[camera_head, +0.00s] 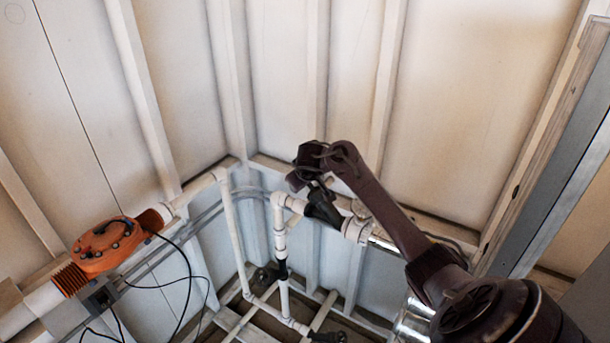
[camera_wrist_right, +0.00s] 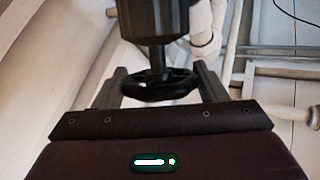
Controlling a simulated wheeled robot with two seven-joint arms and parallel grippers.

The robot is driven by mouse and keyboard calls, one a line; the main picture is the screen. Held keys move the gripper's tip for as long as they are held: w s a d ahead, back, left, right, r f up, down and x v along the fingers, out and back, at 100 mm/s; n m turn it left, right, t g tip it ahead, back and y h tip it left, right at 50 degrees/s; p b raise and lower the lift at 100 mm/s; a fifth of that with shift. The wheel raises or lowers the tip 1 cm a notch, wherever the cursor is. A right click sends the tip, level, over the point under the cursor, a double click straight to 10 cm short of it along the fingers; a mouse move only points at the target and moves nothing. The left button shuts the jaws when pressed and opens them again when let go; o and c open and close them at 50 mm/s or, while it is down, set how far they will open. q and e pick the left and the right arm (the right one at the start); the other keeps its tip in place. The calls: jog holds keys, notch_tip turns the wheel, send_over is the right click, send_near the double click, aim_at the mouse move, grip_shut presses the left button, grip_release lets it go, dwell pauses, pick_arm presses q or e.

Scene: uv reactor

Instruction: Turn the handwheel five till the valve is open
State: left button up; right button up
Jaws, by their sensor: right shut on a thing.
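A black handwheel (camera_wrist_right: 160,88) on a short stem sits between the two fingers of my right gripper (camera_wrist_right: 162,78) in the right wrist view. The gripper is shut on the wheel's rim, with one finger at each side. Its dark valve body (camera_wrist_right: 152,18) is just beyond. In the head view my right gripper (camera_head: 314,181) is at the black valve (camera_head: 323,209) on the white pipe, and my gripper and wrist hide most of the wheel. How far the valve is open cannot be read. My left gripper is in neither view.
Other black valves sit lower on the white piping, one at left (camera_head: 262,277) and one at the bottom (camera_head: 328,337). An orange unit (camera_head: 106,245) with black cables is on a pipe at left. Ribbed white walls stand close behind the pipes.

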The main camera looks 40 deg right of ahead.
jog(key=n+y, duration=0.1)
jog(key=y, duration=0.1)
jog(key=n+y, duration=0.1)
jog(key=y, duration=0.1)
jog(key=shift+g+y, duration=0.3)
jog(key=shift+y, duration=0.1)
jog(key=shift+a+n+g+y, duration=0.1)
jog(key=shift+n+g+y, duration=0.2)
jog(key=shift+n+y, duration=0.75)
jog(key=shift+s+f+y, duration=0.1)
jog(key=shift+f+y, duration=0.05)
jog(key=shift+y, duration=0.3)
jog(key=o, duration=1)
jog(key=shift+c, duration=0.2)
